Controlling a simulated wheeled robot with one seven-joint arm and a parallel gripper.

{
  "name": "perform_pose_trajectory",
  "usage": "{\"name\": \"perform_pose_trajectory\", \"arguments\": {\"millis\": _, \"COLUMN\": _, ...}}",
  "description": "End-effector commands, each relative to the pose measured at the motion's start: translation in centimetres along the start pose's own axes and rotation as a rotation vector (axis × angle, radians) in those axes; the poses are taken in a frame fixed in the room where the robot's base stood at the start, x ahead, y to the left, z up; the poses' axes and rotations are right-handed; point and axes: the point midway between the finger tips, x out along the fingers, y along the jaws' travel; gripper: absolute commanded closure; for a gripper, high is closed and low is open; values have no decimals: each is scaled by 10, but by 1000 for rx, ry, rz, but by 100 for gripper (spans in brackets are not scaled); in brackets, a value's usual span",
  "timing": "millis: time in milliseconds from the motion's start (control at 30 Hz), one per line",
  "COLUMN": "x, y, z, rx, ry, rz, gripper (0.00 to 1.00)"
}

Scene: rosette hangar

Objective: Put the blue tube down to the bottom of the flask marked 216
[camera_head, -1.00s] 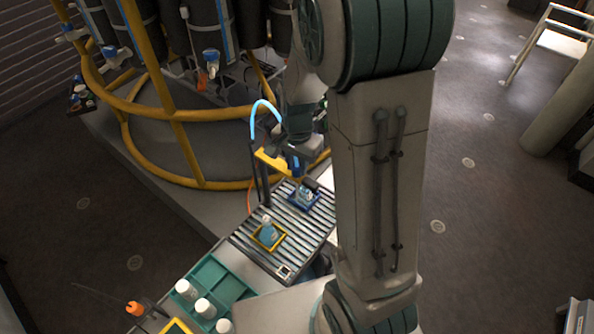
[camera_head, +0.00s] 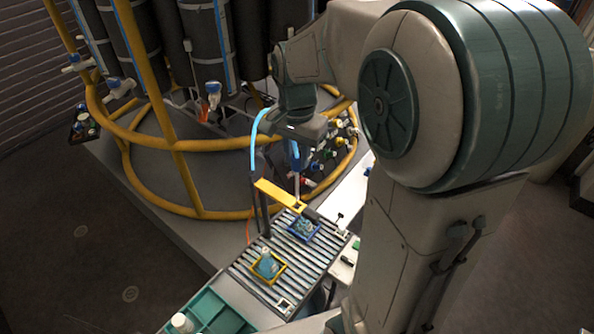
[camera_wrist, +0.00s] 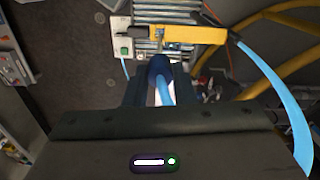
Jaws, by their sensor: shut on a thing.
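My gripper (camera_head: 294,148) is shut on a dark blue holder (camera_wrist: 157,69) of the blue tube, held above the roller conveyor. The light blue tube (camera_head: 259,128) arches out to the left of my gripper; in the wrist view it curves down the right side (camera_wrist: 282,92). A pale thin end (camera_head: 297,184) hangs below the gripper, apart from the flasks. One bluish flask (camera_head: 267,265) stands in a yellow-rimmed tray (camera_head: 281,277). Other clear-blue glassware (camera_head: 303,226) sits in a blue-rimmed tray (camera_head: 289,232) farther back. No flask number is legible.
A yellow bracket (camera_head: 279,194) on a dark post (camera_head: 263,218) stands beside the conveyor (camera_head: 242,268), close to the hanging tube. Yellow rails (camera_head: 230,213) ring the tank stand behind. A green bin (camera_head: 212,312) with a white-capped container is at the front.

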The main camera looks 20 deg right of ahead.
Motion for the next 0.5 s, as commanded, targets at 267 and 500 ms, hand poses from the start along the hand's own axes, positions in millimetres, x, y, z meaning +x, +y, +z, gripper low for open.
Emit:
{"name": "perform_pose_trajectory", "arguments": {"millis": 267, "x": -36, "y": 0, "z": 0, "rx": 1, "ry": 1, "rz": -1, "gripper": 95}}
{"name": "perform_pose_trajectory", "arguments": {"millis": 500, "x": -52, "y": 0, "z": 0, "rx": 0, "ry": 0, "rz": -1, "gripper": 95}}
